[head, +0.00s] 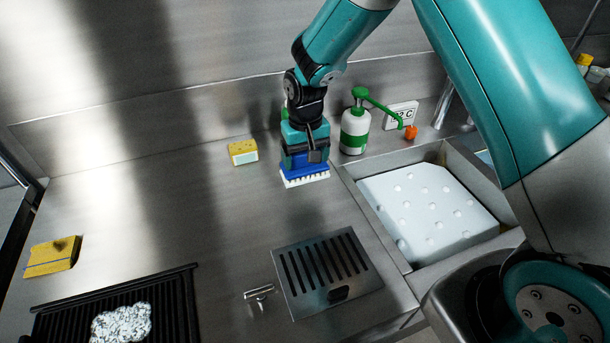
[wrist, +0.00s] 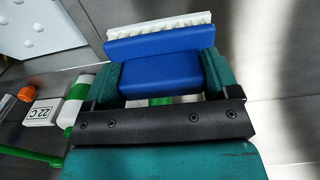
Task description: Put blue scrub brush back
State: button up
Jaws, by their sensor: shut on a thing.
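The blue scrub brush (head: 305,169) has a blue body and a strip of white bristles along its lower edge in the head view. My gripper (head: 305,150) is shut on it, with the bristles facing down at the counter near the back, left of the sink. I cannot tell whether the bristles touch the steel. In the wrist view the brush (wrist: 160,72) sits between the two green fingers of my gripper (wrist: 162,78), and its white bristles point away from the palm.
A green and white pump bottle (head: 354,132) stands close right of the brush. A yellow sponge (head: 243,151) lies to its left. A sink (head: 350,178) with a white dimpled block (head: 425,205) is at right. A slotted steel plate (head: 325,272) lies in front. The counter's left middle is clear.

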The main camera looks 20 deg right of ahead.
notch_tip(320, 180, down, 8)
jog(key=shift+r+p, duration=0.1)
jog(key=shift+p, duration=0.65)
